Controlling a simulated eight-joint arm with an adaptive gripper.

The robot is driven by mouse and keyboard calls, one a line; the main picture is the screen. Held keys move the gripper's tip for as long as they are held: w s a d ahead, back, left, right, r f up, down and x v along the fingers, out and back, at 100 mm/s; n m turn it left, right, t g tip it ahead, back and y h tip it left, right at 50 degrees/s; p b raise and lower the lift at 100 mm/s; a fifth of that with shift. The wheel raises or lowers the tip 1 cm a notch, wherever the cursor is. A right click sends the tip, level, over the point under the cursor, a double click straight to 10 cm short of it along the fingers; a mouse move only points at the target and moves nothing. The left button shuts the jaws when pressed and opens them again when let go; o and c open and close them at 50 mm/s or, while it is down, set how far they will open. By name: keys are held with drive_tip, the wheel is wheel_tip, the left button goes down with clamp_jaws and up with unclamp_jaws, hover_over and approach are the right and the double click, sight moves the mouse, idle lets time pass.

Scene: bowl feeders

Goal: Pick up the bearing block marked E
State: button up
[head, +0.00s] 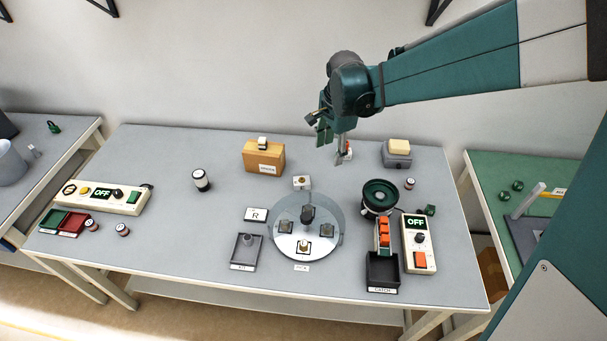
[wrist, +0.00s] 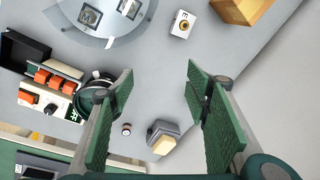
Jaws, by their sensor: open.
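A small white block (head: 301,183) with a round bore stands on the table just behind the round turntable. In the wrist view this white block (wrist: 182,25) shows a yellowish ring with a dark centre and a small dark mark that looks like an E turned sideways. My gripper (head: 338,150) hangs above the back of the table, behind and to the right of the block. In the wrist view my gripper (wrist: 160,82) is open with nothing between its green pads. The block lies beyond the fingertips, near the top edge of that view.
The turntable (head: 281,240) carries several small parts. A wooden box (head: 263,160) with a white piece on top stands behind the block. A green bowl feeder (head: 379,194) and a grey box with a yellow top (head: 397,158) stand to the right. Table left of the wooden box is mostly clear.

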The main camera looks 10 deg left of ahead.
sight(302, 179)
drive_tip(key=w+a+f+m, duration=0.1)
drive_tip(key=a+f, duration=0.2)
drive_tip(key=f, duration=0.1)
drive_tip(key=w+a+f+m+g, duration=0.1)
drive_tip(key=w+a+f, duration=0.1)
drive_tip(key=f, duration=0.3)
drive_tip(key=w+a+f+m+b, duration=0.1)
drive_tip(key=w+a+f, duration=0.1)
drive_tip(key=a+f, duration=0.3)
drive_tip(key=shift+w+a+m+g+h, duration=0.1)
drive_tip(key=shift+m+g+h, duration=0.2)
drive_tip(key=shift+m+g, duration=0.1)
drive_tip(key=shift+f, duration=0.1)
drive_tip(key=shift+f, duration=1.25)
drive_tip(key=shift+f+b, duration=0.5)
drive_tip(key=shift+f, duration=2.1)
drive_tip(key=c, duration=1.1)
